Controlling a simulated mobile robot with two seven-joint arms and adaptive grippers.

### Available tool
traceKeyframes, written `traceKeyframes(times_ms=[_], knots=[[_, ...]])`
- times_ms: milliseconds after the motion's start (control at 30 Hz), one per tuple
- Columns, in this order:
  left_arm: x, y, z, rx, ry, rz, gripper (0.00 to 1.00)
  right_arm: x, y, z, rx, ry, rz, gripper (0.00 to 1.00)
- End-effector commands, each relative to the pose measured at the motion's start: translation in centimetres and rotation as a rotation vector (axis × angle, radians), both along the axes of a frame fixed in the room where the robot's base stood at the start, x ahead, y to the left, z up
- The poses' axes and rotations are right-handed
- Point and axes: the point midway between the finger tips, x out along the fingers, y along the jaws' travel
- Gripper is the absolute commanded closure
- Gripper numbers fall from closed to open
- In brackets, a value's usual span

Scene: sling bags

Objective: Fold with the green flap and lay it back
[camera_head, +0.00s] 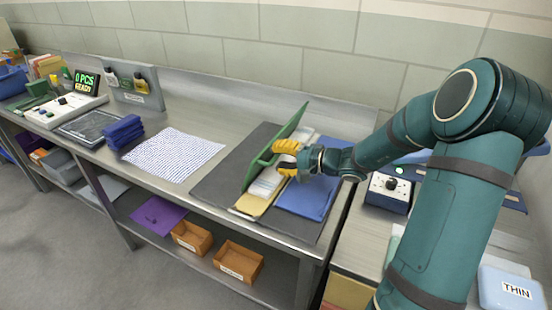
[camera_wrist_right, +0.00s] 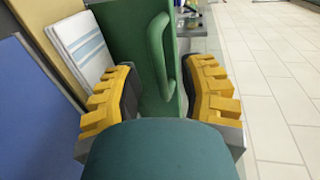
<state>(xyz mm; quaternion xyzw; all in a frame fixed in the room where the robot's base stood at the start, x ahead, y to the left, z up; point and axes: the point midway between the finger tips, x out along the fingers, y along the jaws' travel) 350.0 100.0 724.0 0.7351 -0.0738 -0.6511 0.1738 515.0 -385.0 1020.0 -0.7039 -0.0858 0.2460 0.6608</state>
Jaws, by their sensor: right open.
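The green flap (camera_head: 282,143) stands raised at a tilt along the left side of the folding spot; in the right wrist view it (camera_wrist_right: 128,40) shows a raised green handle loop (camera_wrist_right: 160,55). A white folded item with blue stripes (camera_wrist_right: 82,48) lies beside it, and also shows in the head view (camera_head: 266,184). My right gripper (camera_head: 286,157) is open at the flap's right side. In the wrist view its yellow fingers (camera_wrist_right: 163,78) stand apart, with the flap and handle between them; I cannot tell whether they touch. My left gripper is out of view.
A yellow flap (camera_head: 250,205) and a blue flap (camera_head: 311,199) lie flat on the dark mat (camera_head: 222,187). A patterned cloth (camera_head: 172,153) and a dark blue folded stack (camera_head: 123,132) lie left. A control box (camera_head: 388,193) stands right. Orange bins (camera_head: 238,262) sit on the lower shelf.

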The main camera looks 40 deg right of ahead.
Motion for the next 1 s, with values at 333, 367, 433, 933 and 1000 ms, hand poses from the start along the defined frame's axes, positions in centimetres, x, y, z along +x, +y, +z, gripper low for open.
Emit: traceKeyframes(times_ms=[333, 367, 433, 933, 1000], knots=[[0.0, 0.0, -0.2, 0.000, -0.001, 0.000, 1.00, 1.3, 0.7, -0.3, 0.001, 0.000, 0.000, 0.59], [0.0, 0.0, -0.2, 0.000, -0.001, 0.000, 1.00, 1.3, 0.7, -0.3, 0.001, 0.000, 0.000, 0.59], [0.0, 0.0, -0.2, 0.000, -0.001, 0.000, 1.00, 1.3, 0.7, -0.3, 0.001, 0.000, -0.001, 0.59], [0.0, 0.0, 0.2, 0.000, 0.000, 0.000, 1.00, 1.7, 0.9, 0.1, -0.015, 0.027, 0.003, 1.00], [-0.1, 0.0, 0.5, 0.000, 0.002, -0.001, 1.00, 2.1, 1.2, 0.4, -0.030, 0.053, 0.004, 1.00]])
